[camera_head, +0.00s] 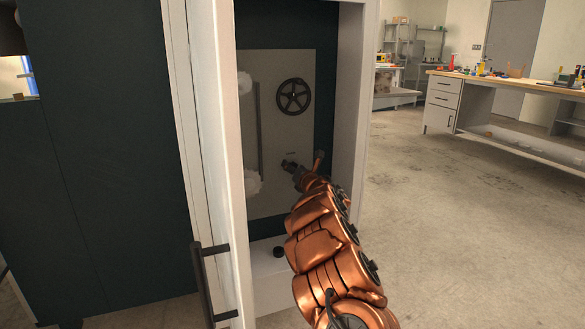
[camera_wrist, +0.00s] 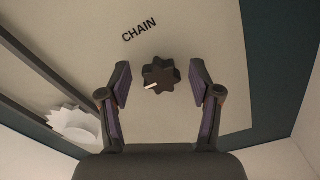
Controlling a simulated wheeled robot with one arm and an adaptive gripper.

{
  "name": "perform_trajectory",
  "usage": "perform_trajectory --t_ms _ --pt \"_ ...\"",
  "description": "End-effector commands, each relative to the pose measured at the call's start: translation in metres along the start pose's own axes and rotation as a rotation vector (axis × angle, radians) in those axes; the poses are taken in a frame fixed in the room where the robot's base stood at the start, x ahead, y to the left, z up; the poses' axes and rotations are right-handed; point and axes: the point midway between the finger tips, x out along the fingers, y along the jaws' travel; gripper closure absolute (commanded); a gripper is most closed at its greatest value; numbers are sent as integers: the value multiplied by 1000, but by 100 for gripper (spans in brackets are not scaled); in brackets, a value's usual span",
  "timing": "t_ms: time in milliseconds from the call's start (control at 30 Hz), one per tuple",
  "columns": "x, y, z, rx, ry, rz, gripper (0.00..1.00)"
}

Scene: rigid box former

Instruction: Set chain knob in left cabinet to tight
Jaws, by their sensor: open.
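The chain knob (camera_wrist: 158,75) is a dark, lobed knob with a white pointer mark, below the word CHAIN on a pale panel in the wrist view. The mark points toward the lower left of that view. My gripper (camera_wrist: 162,82) is open, with one finger on each side of the knob and a visible gap to it on both sides. I cannot see any tight or loose marking.
A black spoked handwheel (camera_head: 293,97) is higher on the panel. A dark vertical bar and pale toothed wheels (camera_head: 252,182) are at its left. The white cabinet door (camera_head: 215,150) with a black handle (camera_head: 207,285) stands open at the left. A small black knob (camera_head: 278,252) is on the lower ledge.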

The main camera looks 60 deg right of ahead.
Motion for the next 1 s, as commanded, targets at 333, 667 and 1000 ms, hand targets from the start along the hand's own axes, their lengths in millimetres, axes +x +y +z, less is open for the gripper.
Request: perform_trajectory --t_ms 333,667,1000 --pt "0 0 0 0 0 0 58" --pt "0 1 0 0 0 1 93" --pt "1 2 -2 40 3 3 97"
